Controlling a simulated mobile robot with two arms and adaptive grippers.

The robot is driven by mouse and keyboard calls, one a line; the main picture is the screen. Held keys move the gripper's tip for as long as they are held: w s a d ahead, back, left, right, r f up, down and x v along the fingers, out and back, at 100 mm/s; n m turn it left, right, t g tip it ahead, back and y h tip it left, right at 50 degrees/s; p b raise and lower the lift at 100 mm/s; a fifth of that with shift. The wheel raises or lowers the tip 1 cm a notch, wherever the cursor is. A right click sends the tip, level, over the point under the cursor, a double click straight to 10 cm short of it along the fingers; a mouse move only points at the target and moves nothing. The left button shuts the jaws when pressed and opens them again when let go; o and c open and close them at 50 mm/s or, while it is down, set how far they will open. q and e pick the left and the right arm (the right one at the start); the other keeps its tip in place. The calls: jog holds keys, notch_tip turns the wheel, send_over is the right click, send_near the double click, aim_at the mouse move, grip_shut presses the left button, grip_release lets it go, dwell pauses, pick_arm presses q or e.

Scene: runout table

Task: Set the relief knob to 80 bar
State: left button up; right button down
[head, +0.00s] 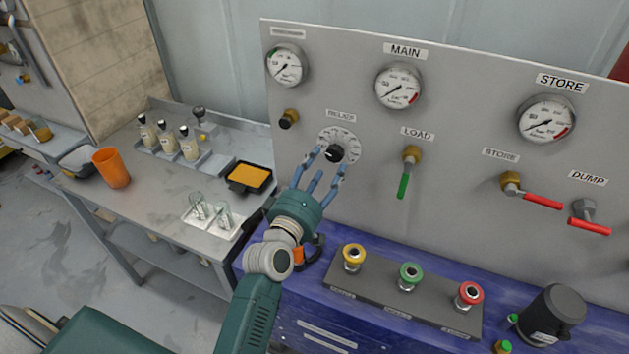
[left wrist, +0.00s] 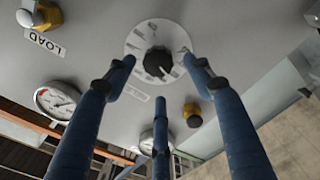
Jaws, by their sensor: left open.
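The relief knob (head: 335,153) is a black knob on a round white dial plate (head: 351,141) on the grey panel, under a RELIEF label. In the left wrist view the knob (left wrist: 158,62) sits at the middle of its dial, with a pale mark on it; the scale numbers are too small to read. My left gripper (head: 322,170) is open in front of the knob. In the left wrist view its blue fingers (left wrist: 160,80) spread around the knob's sides, and I see no clear contact. My right gripper is not in view.
The green LOAD lever (head: 403,185) is right of the knob, and a black-capped brass fitting (head: 289,118) is left. Gauges line the panel top, including MAIN (head: 399,86). A box with yellow, green (head: 411,274) and red buttons stands below. A steel bench (head: 165,205) is at left.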

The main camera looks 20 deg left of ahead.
pick_arm(q)
jog(key=s, duration=0.6)
jog(key=shift+s+a, duration=0.15)
jog(key=shift+a, duration=0.05)
